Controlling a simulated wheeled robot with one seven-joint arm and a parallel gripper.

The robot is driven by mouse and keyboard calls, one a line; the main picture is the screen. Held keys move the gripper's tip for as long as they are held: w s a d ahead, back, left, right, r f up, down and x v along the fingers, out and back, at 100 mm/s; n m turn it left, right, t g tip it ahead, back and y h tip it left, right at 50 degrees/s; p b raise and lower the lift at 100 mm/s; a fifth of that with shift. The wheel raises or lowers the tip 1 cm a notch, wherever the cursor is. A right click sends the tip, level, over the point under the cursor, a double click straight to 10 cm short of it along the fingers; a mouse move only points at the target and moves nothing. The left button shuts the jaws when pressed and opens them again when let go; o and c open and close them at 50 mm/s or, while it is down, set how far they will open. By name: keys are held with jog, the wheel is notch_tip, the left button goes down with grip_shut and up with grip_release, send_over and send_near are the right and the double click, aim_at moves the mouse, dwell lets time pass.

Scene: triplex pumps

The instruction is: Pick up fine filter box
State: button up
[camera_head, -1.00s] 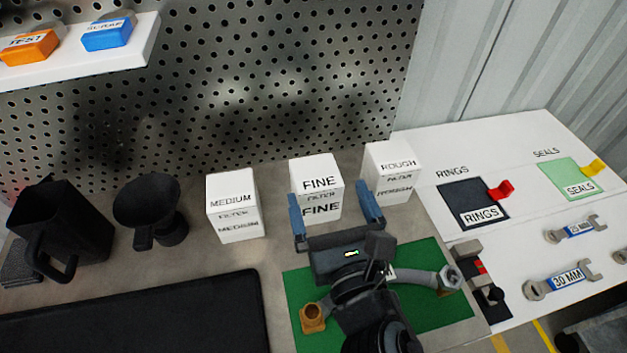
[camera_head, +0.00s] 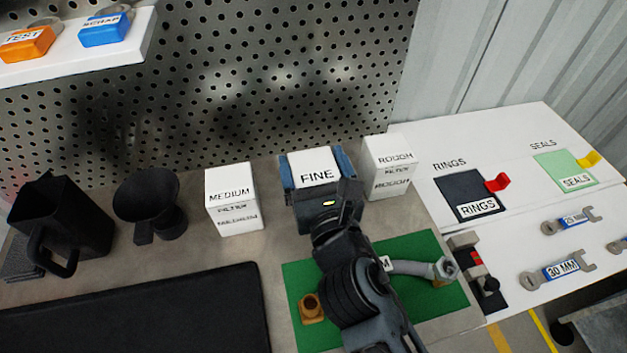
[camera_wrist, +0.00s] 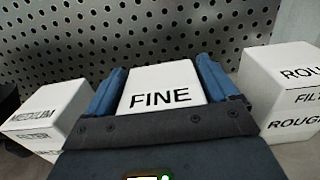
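The fine filter box (camera_head: 314,166) is a white box labelled FINE, standing between the medium and rough filter boxes near the pegboard. My gripper (camera_head: 315,170) is at this box, with one blue finger on its left side and one on its right. In the wrist view the box (camera_wrist: 162,82) sits between the two blue fingers of my gripper (camera_wrist: 162,88). The fingers lie close along its sides; whether they press on it cannot be told. The box's front face is hidden behind my gripper.
The medium filter box (camera_head: 232,199) stands to the left and the rough filter box (camera_head: 390,165) close on the right. A black funnel (camera_head: 148,205) and black jug (camera_head: 62,225) are further left. A green mat (camera_head: 445,290) with fittings lies in front. The pegboard (camera_head: 250,90) rises behind.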

jog(key=c, duration=0.8)
jog(key=shift+r, duration=0.1)
